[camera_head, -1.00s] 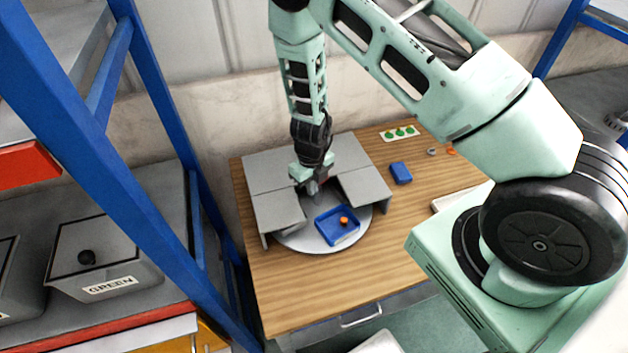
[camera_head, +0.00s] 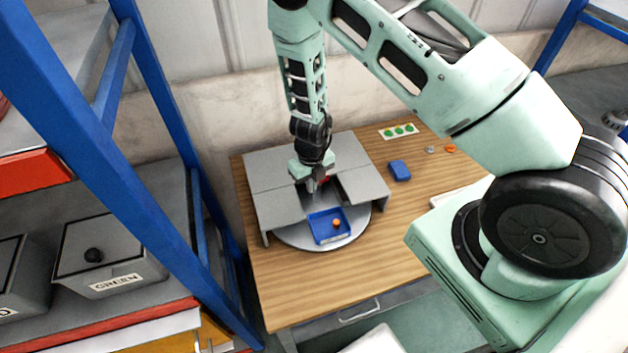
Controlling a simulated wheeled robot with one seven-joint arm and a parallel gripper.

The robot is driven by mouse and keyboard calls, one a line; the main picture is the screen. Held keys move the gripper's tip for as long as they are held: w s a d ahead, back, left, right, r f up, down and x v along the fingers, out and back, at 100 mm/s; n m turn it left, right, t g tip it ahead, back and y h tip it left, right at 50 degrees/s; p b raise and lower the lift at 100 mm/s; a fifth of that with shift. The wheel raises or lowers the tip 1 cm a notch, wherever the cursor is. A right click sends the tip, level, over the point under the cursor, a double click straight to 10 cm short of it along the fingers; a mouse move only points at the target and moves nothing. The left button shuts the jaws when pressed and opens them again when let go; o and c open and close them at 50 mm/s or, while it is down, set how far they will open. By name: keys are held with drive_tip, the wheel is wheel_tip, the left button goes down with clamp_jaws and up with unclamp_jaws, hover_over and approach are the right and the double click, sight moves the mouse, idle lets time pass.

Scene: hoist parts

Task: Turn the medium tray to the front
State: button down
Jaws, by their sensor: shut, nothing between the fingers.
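A round grey turntable (camera_head: 352,234) sits on the wooden table, partly hidden under a grey cover (camera_head: 278,207) with a gap in its front. A blue tray (camera_head: 318,232) holding a small orange piece (camera_head: 337,223) rests on the turntable's uncovered front part. Whether it is the medium tray I cannot tell. My gripper (camera_head: 311,188) is shut and empty, pointing down at the gap in the cover, behind the blue tray. A bit of red (camera_head: 326,180) shows beside the fingers. What lies under the cover is hidden.
A small blue box (camera_head: 399,171), a card with green dots (camera_head: 398,131) and small grey and orange parts lie on the table's right side. A blue rack post (camera_head: 150,150) stands close on the left, with a bin labelled GREEN (camera_head: 110,262). The table's front is clear.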

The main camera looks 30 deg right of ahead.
drive_tip(key=shift+r+p, duration=0.45)
drive_tip(key=shift+r, duration=2.1)
